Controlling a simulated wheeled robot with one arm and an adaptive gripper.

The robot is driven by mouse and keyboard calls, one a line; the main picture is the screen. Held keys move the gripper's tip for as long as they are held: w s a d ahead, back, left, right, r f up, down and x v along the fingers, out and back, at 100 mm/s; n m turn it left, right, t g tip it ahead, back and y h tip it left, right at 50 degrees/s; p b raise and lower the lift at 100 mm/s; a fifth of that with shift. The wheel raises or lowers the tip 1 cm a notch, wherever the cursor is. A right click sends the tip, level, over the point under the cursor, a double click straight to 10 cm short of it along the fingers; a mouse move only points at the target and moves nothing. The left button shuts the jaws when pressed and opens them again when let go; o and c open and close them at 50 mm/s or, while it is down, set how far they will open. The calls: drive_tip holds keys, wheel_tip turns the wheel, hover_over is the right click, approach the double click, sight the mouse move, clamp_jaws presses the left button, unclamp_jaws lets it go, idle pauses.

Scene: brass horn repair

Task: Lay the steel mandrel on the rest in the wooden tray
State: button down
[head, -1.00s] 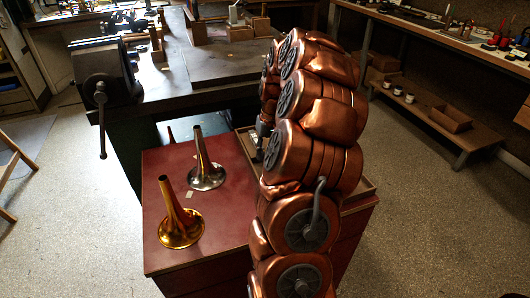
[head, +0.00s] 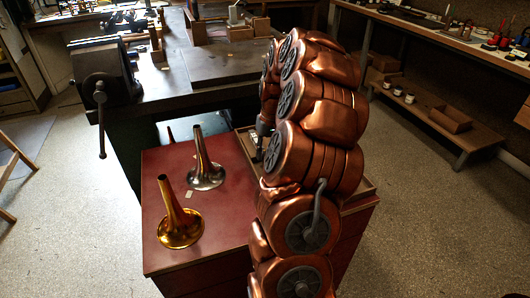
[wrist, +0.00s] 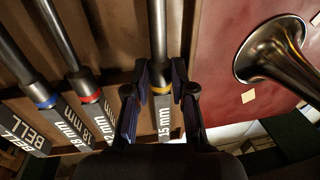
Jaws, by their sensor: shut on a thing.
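In the wrist view my gripper (wrist: 160,94) is shut on a steel mandrel (wrist: 157,35) with a yellow band and a label ending in "5 mm". Its shaft runs up the picture from between the fingers, above or in the wooden tray (wrist: 191,30); I cannot tell whether it touches the wood. To its left lie two more mandrels, one with a red band (wrist: 88,88) and one with a blue band (wrist: 40,92). In the head view my arm covers most of the tray (head: 245,150), and the held mandrel cannot be made out there.
The tray sits on a red-topped cabinet (head: 225,232). A brass bell (head: 178,222) and a silver bell (head: 205,168) stand left of the tray; the silver bell is also close on the right in the wrist view (wrist: 275,50). A vise (head: 103,72) is on the bench behind.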

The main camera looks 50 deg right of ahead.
drive_tip(key=c, duration=0.9)
unclamp_jaws()
wheel_tip(320, 180, up, 12)
drive_tip(key=s+d, duration=0.1)
drive_tip(key=shift+d, duration=0.2)
